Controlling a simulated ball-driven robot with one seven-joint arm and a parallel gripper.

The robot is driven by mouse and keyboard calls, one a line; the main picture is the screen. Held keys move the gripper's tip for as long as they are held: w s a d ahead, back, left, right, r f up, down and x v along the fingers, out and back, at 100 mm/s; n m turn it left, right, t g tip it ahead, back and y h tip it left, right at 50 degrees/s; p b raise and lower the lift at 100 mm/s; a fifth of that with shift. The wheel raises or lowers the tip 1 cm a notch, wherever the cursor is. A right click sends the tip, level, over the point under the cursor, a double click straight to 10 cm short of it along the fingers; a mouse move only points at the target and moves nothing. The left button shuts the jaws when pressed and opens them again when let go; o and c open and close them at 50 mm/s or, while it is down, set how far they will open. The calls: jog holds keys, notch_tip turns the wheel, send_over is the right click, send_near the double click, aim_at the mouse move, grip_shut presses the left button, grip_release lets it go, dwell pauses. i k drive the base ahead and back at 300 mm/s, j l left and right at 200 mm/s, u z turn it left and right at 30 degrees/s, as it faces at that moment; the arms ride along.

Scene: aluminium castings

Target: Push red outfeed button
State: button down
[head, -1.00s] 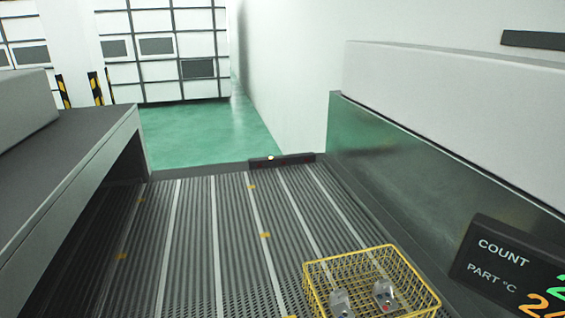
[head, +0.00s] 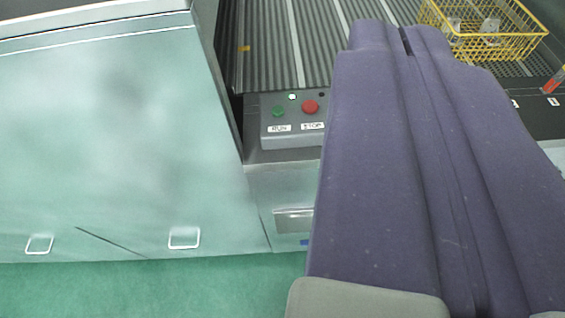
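The red button (head: 310,106) sits on a grey control box (head: 292,138) at the near end of the conveyor, above a label reading STOP. A green button (head: 278,111) is to its left, above a label that seems to read RUN. A small lit white-green lamp (head: 292,97) is above them. My gripper (head: 404,38) fills the right of the head view as two purple fingers lying side by side with a thin dark gap between them. Its fingertips are to the right of the red button in the picture, and the gripper covers the box's right side.
The ribbed conveyor (head: 262,45) runs away behind the control box. A yellow wire basket (head: 484,48) with metal castings stands on it at the upper right. A large pale green cabinet (head: 110,140) stands at left. Green floor (head: 150,290) shows below.

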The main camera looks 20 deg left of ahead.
aim_at(310, 106)
jog(key=k+j, duration=0.1)
jog(key=l+u, duration=0.5)
jog(key=l, duration=0.55)
jog(key=l+u, duration=0.25)
jog(key=l, duration=0.25)
jog(key=k+l+u, duration=0.1)
jog(key=l+u, duration=0.15)
jog(key=l, duration=0.25)
